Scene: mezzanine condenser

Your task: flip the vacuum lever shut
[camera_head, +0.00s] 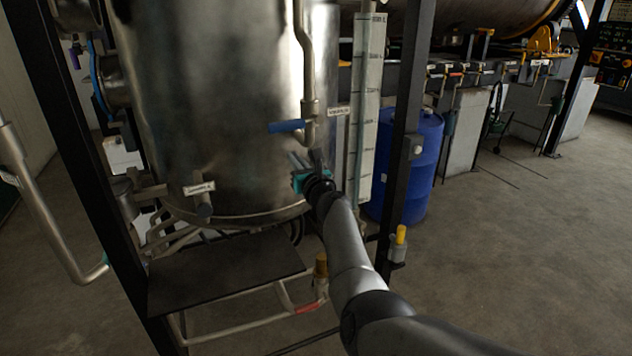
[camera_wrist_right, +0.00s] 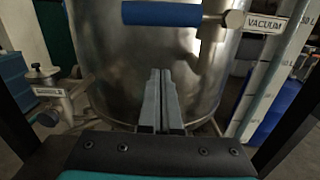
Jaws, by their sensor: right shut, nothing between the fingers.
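The vacuum lever has a blue handle (camera_head: 287,126) that lies level across the front of the steel tank, at the foot of a vertical pipe. In the right wrist view the blue handle (camera_wrist_right: 162,13) runs across the top, joined at its right end to a valve body beside a "VACUUM" label (camera_wrist_right: 264,22). My right gripper (camera_head: 294,160) is just below the handle in the head view, apart from it. Its two fingers (camera_wrist_right: 161,88) are together and empty, pointing toward the tank. My left gripper is not in view.
The steel tank (camera_head: 220,70) fills the centre. A level gauge (camera_head: 368,90) and a dark upright post (camera_head: 408,120) stand right of the lever. A blue drum (camera_head: 425,165) is behind the post. A dark plate (camera_head: 225,268) lies below the tank.

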